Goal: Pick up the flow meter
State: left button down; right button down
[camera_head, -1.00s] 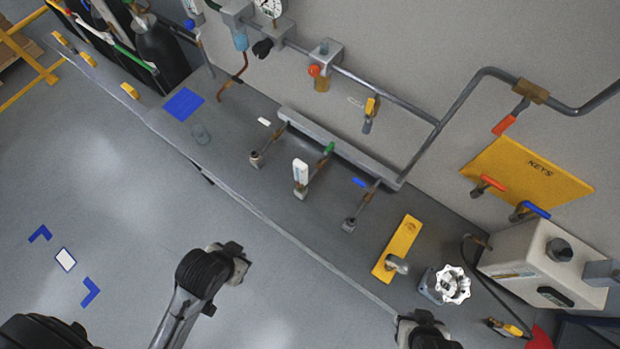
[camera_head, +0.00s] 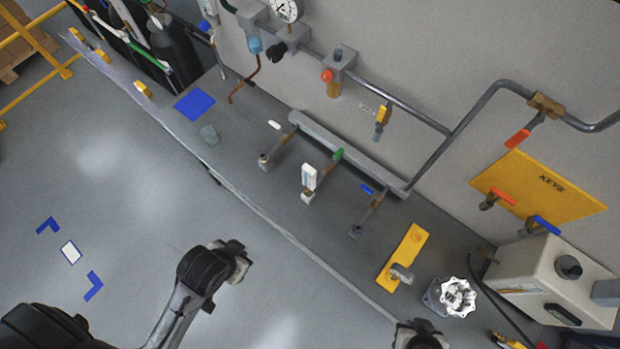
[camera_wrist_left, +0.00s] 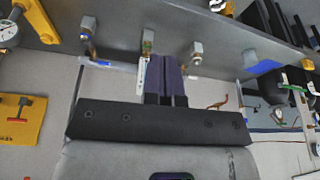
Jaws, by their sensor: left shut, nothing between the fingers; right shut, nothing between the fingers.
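The flow meter appears to be the white upright piece (camera_head: 309,177) on the middle pipe fitting of the bench. It also shows as a white scaled strip (camera_wrist_left: 139,78) just left of the fingers in the left wrist view. My left gripper (camera_head: 240,264) is in front of the bench edge, apart from the meter. Its purple fingers (camera_wrist_left: 167,78) are together and empty in the left wrist view, pointing toward the bench. My right gripper (camera_head: 424,331) is at the bottom edge of the head view, partly cut off, shut and empty near the white handwheel.
The grey bench (camera_head: 215,165) carries two other pipe stubs, a yellow plate (camera_head: 405,254) and a white handwheel valve (camera_head: 457,297). A white box (camera_head: 540,278) stands at the right. Pipes (camera_head: 400,103) run along the wall behind.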

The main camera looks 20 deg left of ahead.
pick_arm(q)
jog(key=c, duration=1)
grip_release()
jog(key=shift+a, duration=0.2)
jog(key=o, duration=0.6)
jog(key=shift+d, duration=0.1)
jog(key=shift+w+d, duration=0.1)
